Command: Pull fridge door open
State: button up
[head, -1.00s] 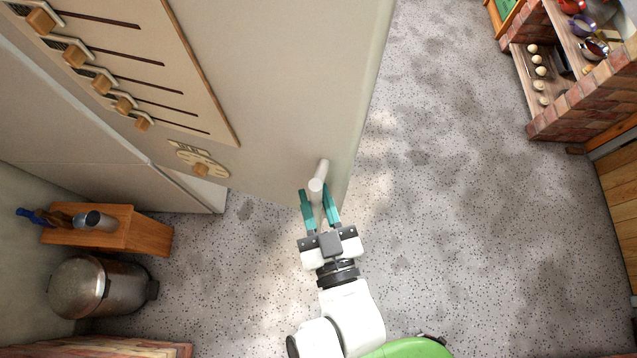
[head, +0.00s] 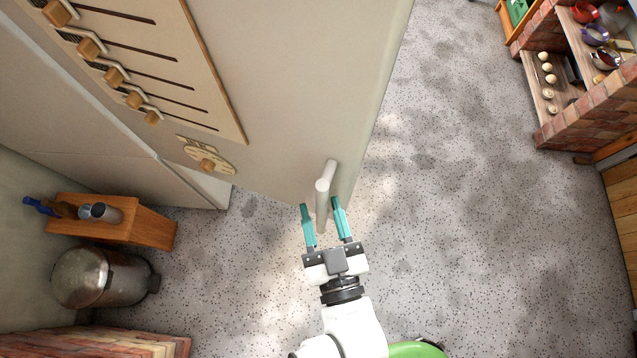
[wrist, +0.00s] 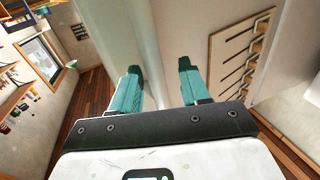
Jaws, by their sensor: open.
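The fridge door (head: 290,90) is a large pale beige panel standing ajar from the fridge body (head: 100,120). Its white bar handle (head: 323,195) sticks out near the door's free edge. My gripper (head: 320,206) is open, with its two teal fingers on either side of the handle's lower part in the head view. I cannot tell if either finger touches it. In the wrist view, my open gripper (wrist: 160,75) points toward the pale handle and door (wrist: 205,35), which fill the space beyond the fingers.
A wooden box (head: 150,222) with bottles and a metal bin (head: 95,278) stand at the left. A brick shelf unit (head: 590,100) with pots is at the upper right. The speckled floor (head: 480,200) right of the door is clear.

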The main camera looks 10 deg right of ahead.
jog(key=s, duration=0.8)
jog(key=shift+s+p, duration=0.2)
jog(key=shift+p, duration=0.15)
jog(key=shift+d, duration=0.1)
jog(key=w+d+f+n+g+y+b, duration=0.1)
jog(key=w+d+f+g, duration=0.1)
jog(key=d+f+g, duration=0.35)
jog(key=w+d+f+n+g+b, duration=0.1)
jog(key=w+d+f+g, duration=0.2)
jog(key=d+f, duration=0.4)
jog(key=s+d+m+g+h+b, duration=0.1)
jog(key=s+d+m+g, duration=0.2)
jog(key=d+g, duration=0.5)
jog(key=shift+s+d+f+h, duration=0.4)
jog(key=shift+s+d, duration=0.4)
jog(key=shift+d, duration=0.45)
jog(key=shift+g, duration=0.25)
